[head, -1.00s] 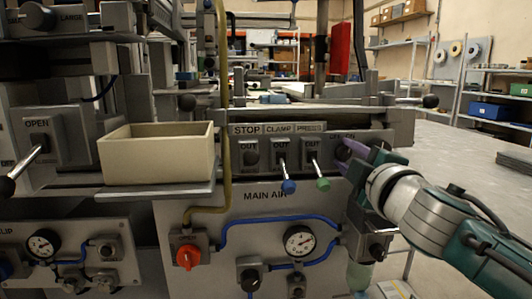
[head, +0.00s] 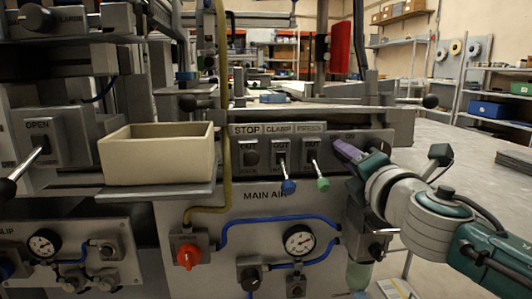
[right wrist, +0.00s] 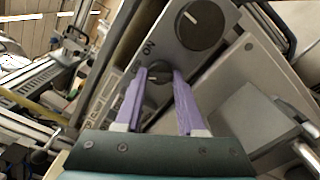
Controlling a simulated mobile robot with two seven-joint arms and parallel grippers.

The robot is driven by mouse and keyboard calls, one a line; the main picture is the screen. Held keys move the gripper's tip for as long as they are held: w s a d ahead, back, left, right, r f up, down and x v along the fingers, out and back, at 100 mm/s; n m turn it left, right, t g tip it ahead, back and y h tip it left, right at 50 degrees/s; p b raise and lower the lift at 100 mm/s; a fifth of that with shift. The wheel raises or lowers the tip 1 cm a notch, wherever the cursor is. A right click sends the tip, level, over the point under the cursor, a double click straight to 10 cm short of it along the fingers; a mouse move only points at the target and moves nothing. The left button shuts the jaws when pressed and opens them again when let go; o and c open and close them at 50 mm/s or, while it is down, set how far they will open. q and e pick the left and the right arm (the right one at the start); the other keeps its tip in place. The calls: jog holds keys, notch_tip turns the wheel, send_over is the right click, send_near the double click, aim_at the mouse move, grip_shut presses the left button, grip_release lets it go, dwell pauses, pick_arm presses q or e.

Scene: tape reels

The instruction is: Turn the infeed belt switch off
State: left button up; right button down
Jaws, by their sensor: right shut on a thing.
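A small dark rotary switch knob (right wrist: 158,74) sits on a grey panel plate in the right wrist view, with partly readable lettering beside it. My right gripper (right wrist: 158,78) has its two purple fingers on either side of this knob, shut on it. In the head view my right gripper (head: 343,150) reaches the right end of the grey control panel (head: 240,170) and hides the knob there. Lettering like "ON" shows just above the fingers. My left gripper is not in view.
Left of my gripper are switches marked STOP (head: 250,153), CLAMP with a blue-tipped lever (head: 288,187) and PRESS with a green-tipped lever (head: 322,184). A larger round knob (right wrist: 202,24) is near the held one. A cream bin (head: 158,160) stands left.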

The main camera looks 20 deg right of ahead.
jog(key=shift+n, duration=0.6)
jog(key=c, duration=0.5)
grip_release()
jog(key=shift+s, duration=0.15)
jog(key=p+v, duration=0.1)
jog(key=v, duration=0.8)
jog(key=shift+s, duration=0.4)
